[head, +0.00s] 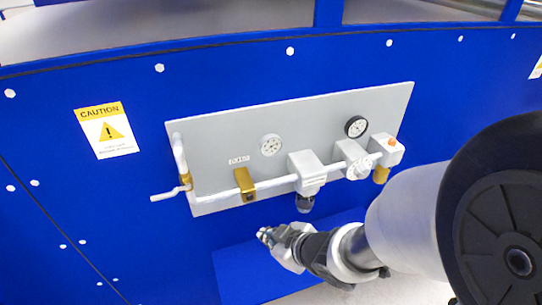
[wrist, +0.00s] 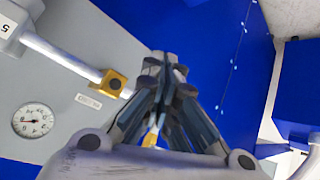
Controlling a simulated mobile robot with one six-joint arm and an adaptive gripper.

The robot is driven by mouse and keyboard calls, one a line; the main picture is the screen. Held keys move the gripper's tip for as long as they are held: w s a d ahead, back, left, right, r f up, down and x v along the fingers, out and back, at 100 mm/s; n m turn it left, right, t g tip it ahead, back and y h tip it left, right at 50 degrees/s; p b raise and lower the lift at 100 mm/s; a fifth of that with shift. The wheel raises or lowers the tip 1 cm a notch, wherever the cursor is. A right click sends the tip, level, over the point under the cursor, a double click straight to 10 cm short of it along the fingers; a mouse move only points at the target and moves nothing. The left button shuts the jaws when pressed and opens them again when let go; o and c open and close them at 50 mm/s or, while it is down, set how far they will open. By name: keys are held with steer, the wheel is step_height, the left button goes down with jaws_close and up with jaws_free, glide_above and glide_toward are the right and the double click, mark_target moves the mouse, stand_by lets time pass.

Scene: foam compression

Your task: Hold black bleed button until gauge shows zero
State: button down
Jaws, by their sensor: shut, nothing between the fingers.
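A grey panel (head: 225,125) on the blue wall carries a white pipe with fittings. A round black spot, possibly the bleed button, shows on the yellow-brass block (wrist: 115,82) in the wrist view; the block (head: 245,183) also shows in the head view. A white-faced gauge (head: 270,145) is above the pipe and shows in the wrist view (wrist: 33,120); its reading is too small to tell. A black-rimmed gauge (head: 356,127) is further right. My gripper (head: 264,235) is shut and empty, below the panel and apart from it in the head view. Its fingertips (wrist: 164,65) look closed together.
A grey filter unit with a dark lower end (head: 304,203) hangs from the pipe, right of the brass block. A white lever (head: 168,194) sticks out at the left. An orange knob (head: 392,141) tops the right fitting. A blue ledge (head: 240,275) juts out below.

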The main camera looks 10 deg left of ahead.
mark_target(250, 197)
steer(key=w+a+p, duration=0.4)
steer(key=w+p, duration=0.1)
steer(key=w, duration=0.2)
steer(key=shift+w+a, duration=0.25)
steer(key=shift+a, duration=0.05)
stand_by(1.4)
steer(key=shift+w+a, duration=0.25)
steer(key=shift+w, duration=0.1)
steer(key=shift+w+a+r+p, duration=0.1)
steer(key=shift+w+a+p, duration=0.2)
steer(key=shift+w, duration=0.15)
stand_by(4.8)
